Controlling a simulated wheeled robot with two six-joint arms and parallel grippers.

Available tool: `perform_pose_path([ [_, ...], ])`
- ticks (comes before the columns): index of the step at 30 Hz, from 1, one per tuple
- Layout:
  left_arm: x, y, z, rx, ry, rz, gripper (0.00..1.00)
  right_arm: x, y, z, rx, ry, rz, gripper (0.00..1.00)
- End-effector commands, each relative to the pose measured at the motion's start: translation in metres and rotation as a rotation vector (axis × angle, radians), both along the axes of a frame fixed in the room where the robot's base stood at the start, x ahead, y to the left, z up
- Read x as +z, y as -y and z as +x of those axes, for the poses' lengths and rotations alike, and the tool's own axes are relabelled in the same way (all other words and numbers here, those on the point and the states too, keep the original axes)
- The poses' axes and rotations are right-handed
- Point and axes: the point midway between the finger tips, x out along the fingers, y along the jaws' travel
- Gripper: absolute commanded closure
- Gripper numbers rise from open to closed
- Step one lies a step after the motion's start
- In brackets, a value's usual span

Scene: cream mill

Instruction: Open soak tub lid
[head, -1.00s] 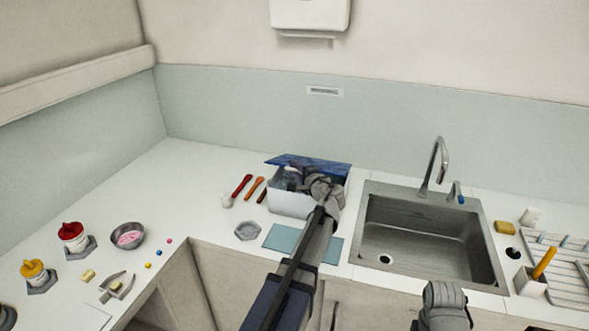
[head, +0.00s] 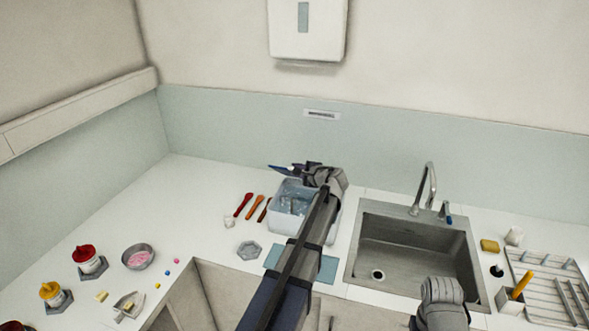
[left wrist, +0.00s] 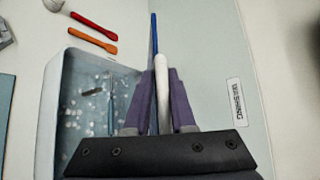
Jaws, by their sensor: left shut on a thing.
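The soak tub (head: 280,218) is a pale translucent box on the counter left of the sink. Its top is uncovered, and liquid with pale bits shows inside; the left wrist view shows the tub (left wrist: 75,75) too. The blue lid (head: 281,168) stands steeply up at the tub's back edge, seen nearly edge-on in the left wrist view (left wrist: 154,35). My left gripper (head: 308,168) is shut on the lid's white handle (left wrist: 162,85), above the tub's back. Only grey wrist parts of my right arm show at the bottom; its fingers are hidden.
The sink (head: 410,245) and its tap (head: 428,185) are right of the tub. Red and orange spoons (head: 243,205) lie close on its left. A blue-green mat (head: 327,270) and a grey hexagonal dish (head: 249,249) are in front. The wall is behind.

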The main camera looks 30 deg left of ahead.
Motion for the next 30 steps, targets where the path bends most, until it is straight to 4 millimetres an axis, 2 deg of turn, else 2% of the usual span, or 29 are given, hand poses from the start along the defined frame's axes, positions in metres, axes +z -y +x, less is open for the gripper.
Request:
perform_pose_path([
  [1, 0.020, -0.003, 0.012, -0.001, -0.031, -0.003, 1.00, 0.023, 0.000, 0.000, -0.002, 0.000, 0.001, 0.50],
  [6, 0.037, -0.009, 0.033, -0.002, -0.141, -0.031, 1.00, 0.055, 0.000, 0.000, -0.009, 0.000, 0.002, 0.50],
  [9, 0.044, -0.011, 0.045, -0.004, -0.184, -0.041, 1.00, 0.067, 0.000, 0.000, -0.011, 0.001, 0.002, 0.50],
  [21, 0.063, -0.020, 0.085, -0.006, -0.192, -0.045, 1.00, 0.087, 0.000, 0.000, -0.010, -0.001, 0.002, 0.50],
  [30, 0.066, -0.022, 0.095, -0.007, -0.191, -0.046, 1.00, 0.090, 0.000, 0.000, -0.009, -0.002, 0.001, 0.50],
])
